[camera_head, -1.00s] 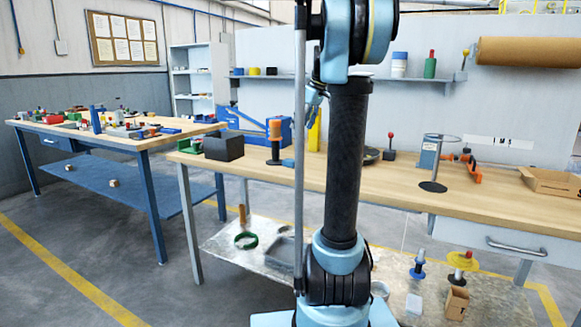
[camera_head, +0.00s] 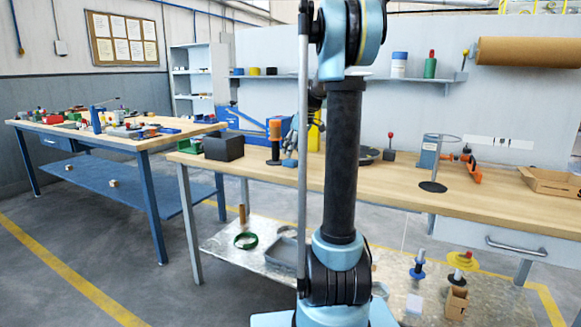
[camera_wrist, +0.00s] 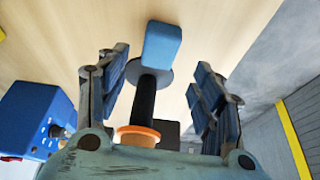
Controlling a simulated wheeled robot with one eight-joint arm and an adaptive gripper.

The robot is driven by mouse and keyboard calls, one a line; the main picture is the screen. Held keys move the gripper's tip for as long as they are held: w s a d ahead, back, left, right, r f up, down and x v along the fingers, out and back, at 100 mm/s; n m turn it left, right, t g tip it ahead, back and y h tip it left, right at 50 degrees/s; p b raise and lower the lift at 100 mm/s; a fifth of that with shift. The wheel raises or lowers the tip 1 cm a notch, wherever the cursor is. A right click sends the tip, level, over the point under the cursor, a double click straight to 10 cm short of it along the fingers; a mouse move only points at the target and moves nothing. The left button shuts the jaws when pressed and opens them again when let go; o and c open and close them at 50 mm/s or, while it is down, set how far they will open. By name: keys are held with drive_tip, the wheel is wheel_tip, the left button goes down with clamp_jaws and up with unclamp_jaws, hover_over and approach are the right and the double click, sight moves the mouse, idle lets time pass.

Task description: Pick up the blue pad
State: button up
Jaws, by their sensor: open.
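The blue pad (camera_wrist: 162,45) lies on the wooden bench top beside the round dark base of a spindle, and it shows between the fingers' lines in the wrist view. In the head view the pad (camera_head: 289,163) is a small blue patch left of my grey pole. My gripper (camera_wrist: 158,68) is open and empty, with one finger on each side of the picture, and points down at the bench. In the head view my gripper (camera_head: 291,143) is just above the pad, partly hidden behind the pole.
A spindle with an orange top (camera_head: 275,129) stands close to the pad and my fingers. A black box (camera_head: 224,147) and a blue machine (camera_wrist: 35,118) are nearby. A wire-ring stand (camera_head: 434,165) and a cardboard tray (camera_head: 551,182) are further right.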

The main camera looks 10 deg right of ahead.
sight(287, 159)
drive_tip(key=x, duration=0.4)
drive_tip(key=shift+w+a+r, duration=0.15)
drive_tip(key=shift+w, duration=0.2)
drive_tip(key=shift+w+a+f, duration=0.15)
drive_tip(key=shift+f, duration=0.45)
drive_tip(key=shift+c, duration=0.2)
drive_tip(key=c, duration=0.9)
